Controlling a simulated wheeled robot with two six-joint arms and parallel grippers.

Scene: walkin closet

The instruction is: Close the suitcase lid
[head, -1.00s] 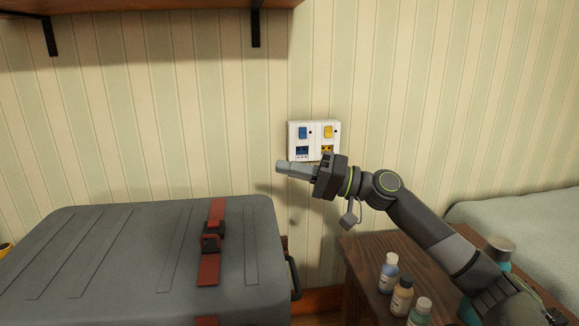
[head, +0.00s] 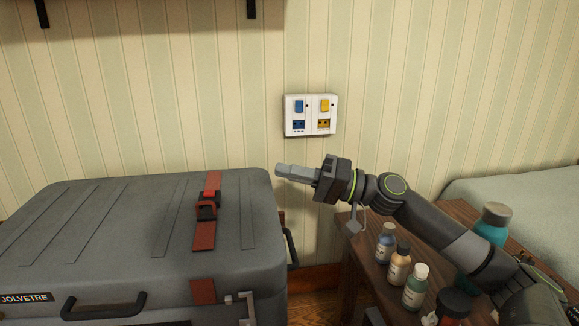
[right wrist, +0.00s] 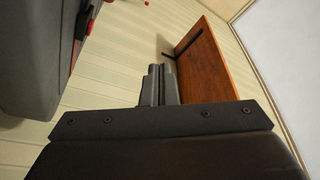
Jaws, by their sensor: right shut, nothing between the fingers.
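The grey suitcase (head: 120,235) fills the lower left of the head view. Its lid lies flat on top, with a red strap and dark buckle (head: 206,210) across it. A metal latch (head: 241,306) shows on the front at the right, next to a dark handle (head: 104,305). I cannot tell whether the latch is fastened. My right gripper (head: 281,171) is shut and empty, just right of the suitcase's back right corner, pointing left. In the right wrist view its fingers (right wrist: 160,84) are together, and the suitcase (right wrist: 32,50) is at the upper left. My left gripper is not in view.
A wooden table (head: 344,262) at the right holds several bottles, such as a green one (head: 414,293), below my right arm. A bed (head: 530,200) is behind it. A socket panel (head: 311,115) is on the striped wall. A wooden shelf (right wrist: 207,62) shows in the right wrist view.

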